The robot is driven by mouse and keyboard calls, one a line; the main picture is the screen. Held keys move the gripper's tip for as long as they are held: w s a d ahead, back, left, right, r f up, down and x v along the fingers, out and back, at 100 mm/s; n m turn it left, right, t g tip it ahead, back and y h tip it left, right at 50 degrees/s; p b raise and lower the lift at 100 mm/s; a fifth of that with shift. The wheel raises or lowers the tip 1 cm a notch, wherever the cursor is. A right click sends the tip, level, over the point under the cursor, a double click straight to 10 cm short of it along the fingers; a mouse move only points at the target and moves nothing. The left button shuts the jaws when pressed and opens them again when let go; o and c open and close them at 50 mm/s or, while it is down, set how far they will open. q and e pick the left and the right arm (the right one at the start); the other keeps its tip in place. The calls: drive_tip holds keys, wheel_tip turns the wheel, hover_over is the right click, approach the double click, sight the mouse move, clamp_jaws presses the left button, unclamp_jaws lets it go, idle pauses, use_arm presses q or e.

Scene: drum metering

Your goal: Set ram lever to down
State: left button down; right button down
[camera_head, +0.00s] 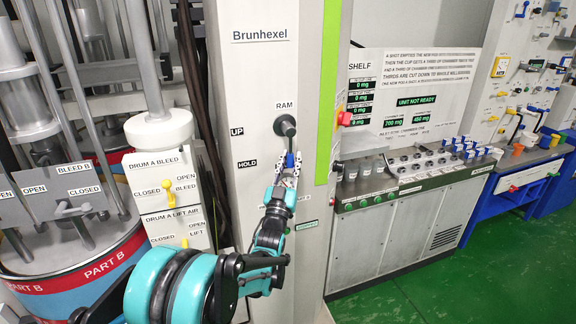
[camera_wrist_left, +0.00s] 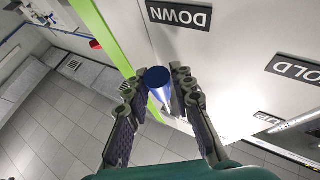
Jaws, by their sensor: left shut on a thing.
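The ram lever hangs from a round black hub (camera_head: 285,125) under the RAM label on the grey Brunhexel column. Its blue grip (camera_head: 290,160) points downward in the head view. My left gripper (camera_head: 289,170) is shut on that blue grip. In the left wrist view the blue grip's round end (camera_wrist_left: 157,77) sits between the two fingers of the left gripper (camera_wrist_left: 158,88). The DOWN label (camera_wrist_left: 180,15) shows upside down near the grip there, and the HOLD label (camera_wrist_left: 295,70) is farther off to the right. My left arm hides part of the column. My right gripper is not in view.
Left of the column are the drum A valve panel (camera_head: 165,190) and a drum marked PART B (camera_head: 105,268). A metering bench (camera_head: 400,215) with a NOT READY display stands to the right. The green floor (camera_head: 430,290) at the lower right is clear.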

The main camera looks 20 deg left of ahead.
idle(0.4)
use_arm(q)
drive_tip(key=c, duration=1.3)
unclamp_jaws()
drive_tip(key=shift+d, duration=0.15)
drive_tip(key=v, duration=1.2)
drive_tip(key=shift+f, duration=0.1)
drive_tip(key=shift+w, duration=0.1)
